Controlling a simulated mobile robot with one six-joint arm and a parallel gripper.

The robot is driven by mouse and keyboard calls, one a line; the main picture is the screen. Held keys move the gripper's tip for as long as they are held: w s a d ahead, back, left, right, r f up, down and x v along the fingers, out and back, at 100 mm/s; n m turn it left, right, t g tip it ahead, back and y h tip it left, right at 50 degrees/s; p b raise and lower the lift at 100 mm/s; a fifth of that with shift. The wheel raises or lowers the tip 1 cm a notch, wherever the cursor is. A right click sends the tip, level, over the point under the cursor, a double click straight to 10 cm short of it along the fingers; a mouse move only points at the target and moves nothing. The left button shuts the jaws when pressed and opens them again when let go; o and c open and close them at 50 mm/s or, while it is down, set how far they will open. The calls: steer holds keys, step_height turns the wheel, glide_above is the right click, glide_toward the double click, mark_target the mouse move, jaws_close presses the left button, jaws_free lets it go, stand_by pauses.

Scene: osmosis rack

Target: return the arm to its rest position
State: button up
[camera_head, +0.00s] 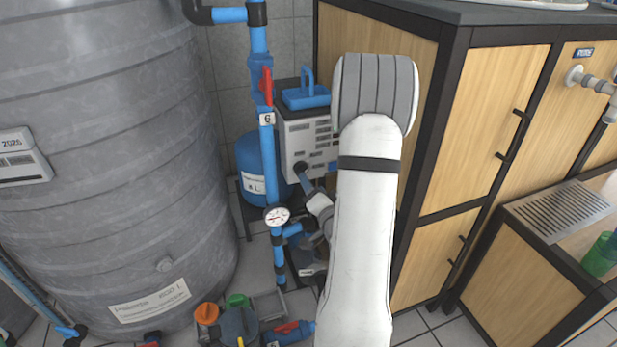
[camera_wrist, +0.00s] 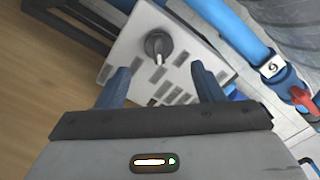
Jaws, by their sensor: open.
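My gripper (camera_wrist: 160,85) shows in the wrist view with its two blue fingers apart and nothing between them. It faces a light grey control box (camera_wrist: 165,45) with a dark round knob (camera_wrist: 158,44) beyond the fingertips. I cannot tell the exact gap, but no contact is visible. In the head view my white arm (camera_head: 366,220) reaches forward in front of the control box (camera_head: 300,140) and the wooden cabinet. The arm hides part of the box, and the gripper's fingers cannot be made out there.
A large grey tank (camera_head: 100,130) stands at the left. A blue pipe (camera_head: 267,150) with a red valve handle (camera_head: 266,86) and a gauge (camera_head: 277,215) runs close left of my arm. A wooden cabinet (camera_head: 490,120) stands at the right. Valves (camera_head: 240,325) lie low in front.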

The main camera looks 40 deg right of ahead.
steer(key=shift+s+a, duration=0.1)
steer(key=shift+s, duration=0.45)
steer(key=a+r+n+g+y+p, duration=0.1)
steer(key=a+r+n+g+p, duration=0.4)
steer(key=r+p, duration=0.55)
steer(key=a+r+n+g+y+p, duration=0.1)
steer(key=a+r+n+g+p, duration=0.15)
steer(key=a+r+p, duration=0.75)
steer(key=s+a+r+n+g+p, duration=0.1)
steer(key=s+a+r+g+p, duration=0.1)
steer(key=r, duration=0.5)
steer(key=s+a+r+n+g+y+p, duration=0.1)
steer(key=s+a+r+n+g+p, duration=0.1)
steer(key=s+a+r+p, duration=0.3)
steer(key=s+a+r+n+g+y+p, duration=0.1)
steer(key=s+a+r+n+g+p, duration=0.1)
steer(key=s+r+p, duration=0.3)
steer(key=s+a+r+g, duration=0.1)
steer(key=s+r, duration=0.2)
steer(key=s, duration=0.1)
steer(key=shift+s+a+r, duration=0.15)
steer(key=shift+s+r, duration=0.15)
